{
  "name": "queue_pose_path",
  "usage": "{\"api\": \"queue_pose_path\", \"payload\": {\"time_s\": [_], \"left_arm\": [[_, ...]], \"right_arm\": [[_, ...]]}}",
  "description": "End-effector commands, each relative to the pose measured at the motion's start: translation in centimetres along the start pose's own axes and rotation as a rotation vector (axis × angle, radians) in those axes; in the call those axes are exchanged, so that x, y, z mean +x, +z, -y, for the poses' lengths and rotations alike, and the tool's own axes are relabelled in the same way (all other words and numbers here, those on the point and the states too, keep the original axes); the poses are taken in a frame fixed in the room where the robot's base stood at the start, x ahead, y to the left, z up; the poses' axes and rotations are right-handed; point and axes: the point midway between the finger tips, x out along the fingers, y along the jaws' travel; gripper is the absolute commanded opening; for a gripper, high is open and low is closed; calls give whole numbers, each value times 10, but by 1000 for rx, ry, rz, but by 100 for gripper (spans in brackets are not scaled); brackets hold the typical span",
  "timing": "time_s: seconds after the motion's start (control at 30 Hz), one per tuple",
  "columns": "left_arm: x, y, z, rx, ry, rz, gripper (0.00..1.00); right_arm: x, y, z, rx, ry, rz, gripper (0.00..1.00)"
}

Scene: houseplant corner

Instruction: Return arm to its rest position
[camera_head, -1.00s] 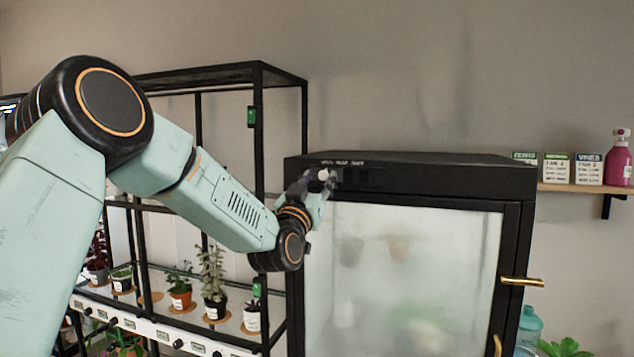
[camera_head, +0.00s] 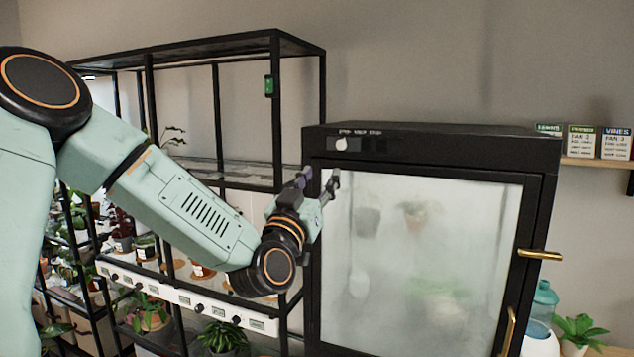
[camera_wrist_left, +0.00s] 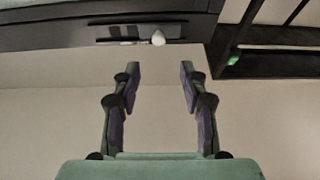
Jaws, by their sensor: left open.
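My left arm comes in from the left in the head view. Its gripper (camera_head: 318,182) is at the upper left corner of the black cabinet (camera_head: 450,137), in front of the frosted glass door and a little below the white knob (camera_head: 341,144). The gripper is open and empty. In the left wrist view its two fingers (camera_wrist_left: 160,92) stand apart with bare wall between them, and the knob (camera_wrist_left: 158,38) shows beyond the fingertips. I cannot tell if the fingers touch the cabinet. My right gripper is in neither view.
A black shelf rack (camera_head: 275,100) with several potted plants stands behind my left arm. The cabinet has a gold handle (camera_head: 539,254). A wall shelf (camera_head: 597,162) with small labelled boxes is at the right. A blue bottle (camera_head: 543,300) stands below it.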

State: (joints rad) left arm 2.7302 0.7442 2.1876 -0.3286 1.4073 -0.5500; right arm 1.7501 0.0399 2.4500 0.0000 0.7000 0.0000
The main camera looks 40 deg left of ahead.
Motion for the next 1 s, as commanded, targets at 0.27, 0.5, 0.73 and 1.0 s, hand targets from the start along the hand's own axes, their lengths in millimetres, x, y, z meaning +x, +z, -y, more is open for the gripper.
{"api": "queue_pose_path", "payload": {"time_s": [0.27, 0.5, 0.73, 1.0], "left_arm": [[-8, -1, 0, 0, 1, -2, 43], [-8, -1, 0, 0, 1, -1, 43], [-8, 0, -1, -16, 2, 2, 43], [-53, 105, -48, -249, 99, 401, 43]], "right_arm": [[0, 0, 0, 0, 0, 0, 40], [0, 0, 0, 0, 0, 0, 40], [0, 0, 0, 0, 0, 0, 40], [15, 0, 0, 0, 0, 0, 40]]}}
